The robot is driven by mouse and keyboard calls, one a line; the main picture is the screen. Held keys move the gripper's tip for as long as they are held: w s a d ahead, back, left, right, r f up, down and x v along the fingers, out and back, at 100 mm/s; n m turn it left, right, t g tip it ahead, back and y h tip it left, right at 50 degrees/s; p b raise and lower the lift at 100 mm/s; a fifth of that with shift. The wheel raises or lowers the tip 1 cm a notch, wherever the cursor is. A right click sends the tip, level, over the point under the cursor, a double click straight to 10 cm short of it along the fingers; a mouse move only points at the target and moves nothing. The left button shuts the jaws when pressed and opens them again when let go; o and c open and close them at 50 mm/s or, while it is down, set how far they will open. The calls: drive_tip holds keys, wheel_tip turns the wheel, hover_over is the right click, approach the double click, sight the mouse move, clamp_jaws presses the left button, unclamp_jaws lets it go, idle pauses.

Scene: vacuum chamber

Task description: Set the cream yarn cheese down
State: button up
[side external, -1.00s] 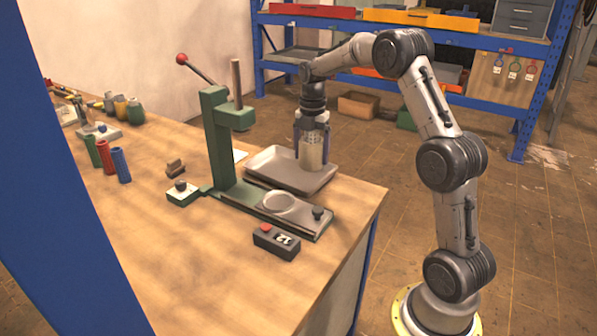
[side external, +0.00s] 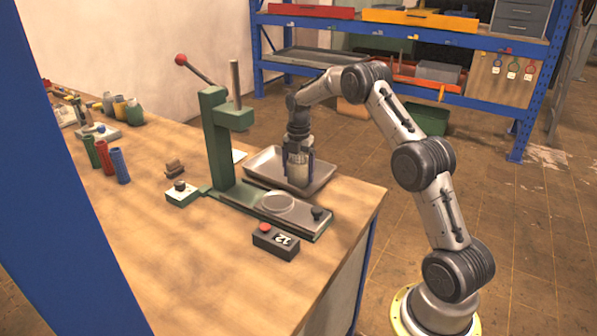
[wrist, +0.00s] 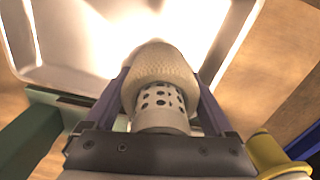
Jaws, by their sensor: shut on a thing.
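My gripper (side external: 299,163) is shut on the cream yarn cheese (side external: 298,174), with one finger on each side of it. The wrist view shows the cream winding (wrist: 160,68) on a pale perforated tube (wrist: 158,103) between the blue-grey fingers. The cheese is about upright, inside the outline of the shallow grey metal tray (side external: 324,172), nearer its front-left part. I cannot tell whether its bottom touches the tray floor. In the wrist view the tray (wrist: 62,82) lies beyond the cheese, washed out by glare.
A green press (side external: 218,140) with a red-knobbed lever stands just left of the tray. Its base plate with a round pale disc (side external: 279,203) lies in front. A black box with a red button (side external: 275,241) is near the table's front. The tray's right side looks empty.

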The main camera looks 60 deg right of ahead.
drive_tip(key=shift+f, duration=0.1)
drive_tip(key=o, duration=1.2)
drive_tip(key=shift+o, duration=0.2)
